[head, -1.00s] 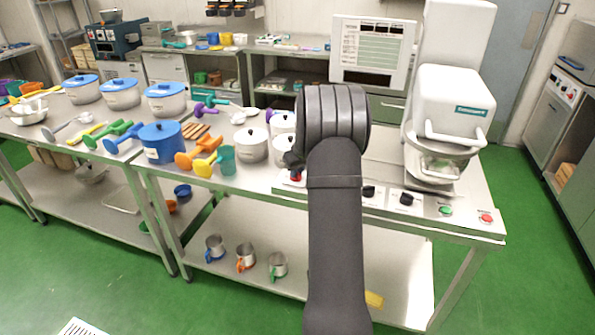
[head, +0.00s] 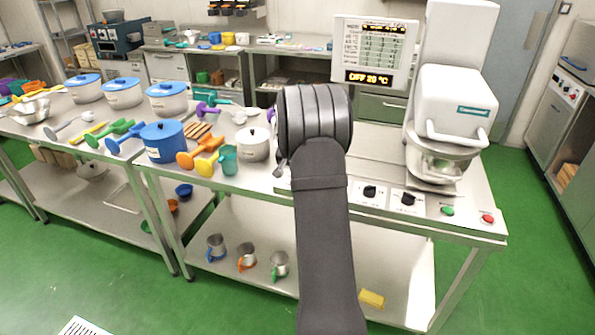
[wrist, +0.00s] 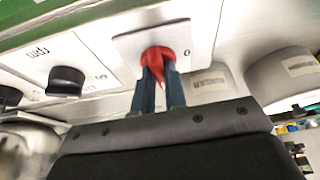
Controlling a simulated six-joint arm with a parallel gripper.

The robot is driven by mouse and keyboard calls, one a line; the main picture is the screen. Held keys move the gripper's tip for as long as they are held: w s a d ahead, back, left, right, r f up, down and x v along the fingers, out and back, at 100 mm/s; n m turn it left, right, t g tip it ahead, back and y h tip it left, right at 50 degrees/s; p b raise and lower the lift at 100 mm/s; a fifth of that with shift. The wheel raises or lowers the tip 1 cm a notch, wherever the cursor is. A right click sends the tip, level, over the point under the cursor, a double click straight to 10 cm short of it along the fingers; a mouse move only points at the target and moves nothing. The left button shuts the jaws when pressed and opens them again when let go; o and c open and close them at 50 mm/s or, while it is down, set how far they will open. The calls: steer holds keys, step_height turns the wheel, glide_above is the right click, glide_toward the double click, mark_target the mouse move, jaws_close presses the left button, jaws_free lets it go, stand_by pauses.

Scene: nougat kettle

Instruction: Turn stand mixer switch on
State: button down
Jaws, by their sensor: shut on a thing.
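The stand mixer (head: 455,100) is white and stands at the right end of the steel table, with a bowl under its head. A red rotary switch (wrist: 160,54) on a white plate shows in the wrist view. My gripper (wrist: 158,72) is shut on this red switch, one dark finger on each side. In the head view my arm hides the switch and the fingertips. Two black knobs (head: 370,191) and (head: 408,198), a green button (head: 447,211) and a red button (head: 487,218) sit along the table's front edge.
A display panel (head: 375,52) behind the table is lit and reads "OFF 20 °C". A white pot (head: 252,144), a teal cup (head: 229,160) and coloured utensils stand left of my arm.

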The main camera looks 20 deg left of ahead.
steer(key=shift+m, duration=0.3)
stand_by(0.4)
steer(key=c, duration=1.5)
jaws_free()
steer(key=shift+o, duration=0.2)
steer(key=v, duration=1.7)
steer(key=shift+a+r, duration=0.2)
steer(key=shift+r, duration=0.05)
steer(key=shift+f, duration=0.1)
steer(key=x, duration=1.7)
steer(key=shift+d+f, duration=0.15)
steer(key=shift+d, duration=0.05)
